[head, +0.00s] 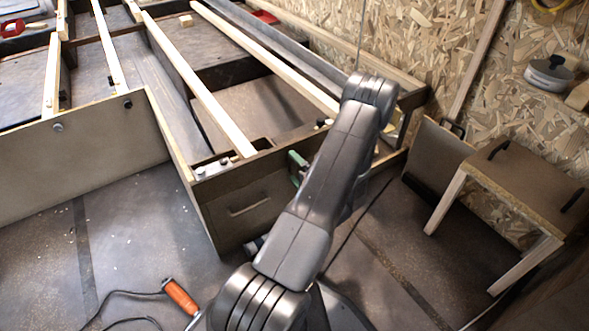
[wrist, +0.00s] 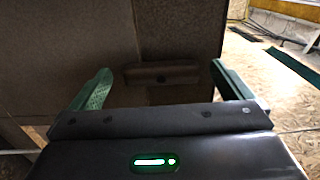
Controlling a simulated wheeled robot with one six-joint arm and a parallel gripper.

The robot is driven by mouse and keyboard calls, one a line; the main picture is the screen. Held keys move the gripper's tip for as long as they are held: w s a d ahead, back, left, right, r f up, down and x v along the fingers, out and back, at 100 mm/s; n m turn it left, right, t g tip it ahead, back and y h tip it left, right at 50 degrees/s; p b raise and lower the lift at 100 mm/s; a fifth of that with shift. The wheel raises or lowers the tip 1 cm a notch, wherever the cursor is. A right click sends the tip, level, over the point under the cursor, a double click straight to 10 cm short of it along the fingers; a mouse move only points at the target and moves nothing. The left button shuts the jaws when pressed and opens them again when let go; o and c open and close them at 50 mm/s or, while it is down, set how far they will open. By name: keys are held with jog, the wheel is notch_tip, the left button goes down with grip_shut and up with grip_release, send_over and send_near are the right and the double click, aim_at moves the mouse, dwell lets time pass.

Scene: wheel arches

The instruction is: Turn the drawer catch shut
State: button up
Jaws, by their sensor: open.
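The drawer front (head: 246,210) is a brown panel with a pale bar handle, set in the end of the wooden frame, left of my arm in the head view. My gripper (wrist: 160,68) is open and empty, its green fingers spread wide in the wrist view. A brown horizontal bar (wrist: 162,74) on a dark panel shows between the fingers; I cannot tell whether it is the handle or the catch. In the head view only one green finger shows beside the drawer's right edge; my arm hides the rest. I cannot make out the catch clearly.
Pale slats (head: 200,85) cross the open wooden frame. A small brown table (head: 525,185) stands at the right by the chipboard wall (head: 420,40). An orange-handled tool (head: 180,297) with a black cord lies on the floor at front left. The floor left of the drawer is mostly clear.

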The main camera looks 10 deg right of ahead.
jog(key=p+v, duration=0.3)
jog(key=v, duration=1)
jog(key=shift+s, duration=0.1)
